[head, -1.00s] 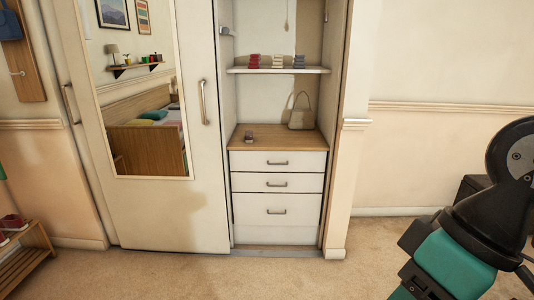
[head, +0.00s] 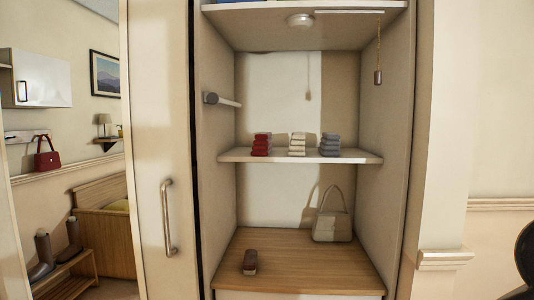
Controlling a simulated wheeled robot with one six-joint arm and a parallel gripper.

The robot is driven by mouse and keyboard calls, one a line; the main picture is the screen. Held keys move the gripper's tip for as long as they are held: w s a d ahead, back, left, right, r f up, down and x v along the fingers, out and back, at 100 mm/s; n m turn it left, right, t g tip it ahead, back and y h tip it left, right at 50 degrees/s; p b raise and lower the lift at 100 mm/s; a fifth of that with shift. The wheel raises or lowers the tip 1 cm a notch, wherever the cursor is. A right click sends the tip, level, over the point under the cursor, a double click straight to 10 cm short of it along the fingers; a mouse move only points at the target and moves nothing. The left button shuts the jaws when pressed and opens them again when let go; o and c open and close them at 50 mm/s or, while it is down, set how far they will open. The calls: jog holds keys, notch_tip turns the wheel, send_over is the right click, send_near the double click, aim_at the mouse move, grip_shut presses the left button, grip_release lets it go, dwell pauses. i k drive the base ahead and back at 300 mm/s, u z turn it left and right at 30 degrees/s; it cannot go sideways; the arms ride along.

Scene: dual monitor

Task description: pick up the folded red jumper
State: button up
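The folded red jumper (head: 261,145) appears as a small red stack at the left of the wardrobe's middle shelf (head: 226,156). Whether it is one garment or several cannot be told at this size. A cream folded stack (head: 298,145) and a grey-blue folded stack (head: 330,146) stand to its right on the same shelf. My gripper is not in view. Only a dark edge of my arm shows at the far right, well apart from the shelf.
Below the shelf, a wooden top (head: 296,265) holds a beige handbag (head: 332,227) and a brown object (head: 250,262). A rail stub (head: 222,100) and a hanging pull cord (head: 378,78) are above the shelf.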

aim_at(262, 148)
jog(key=i, duration=1.55)
jog(key=u, duration=1.1)
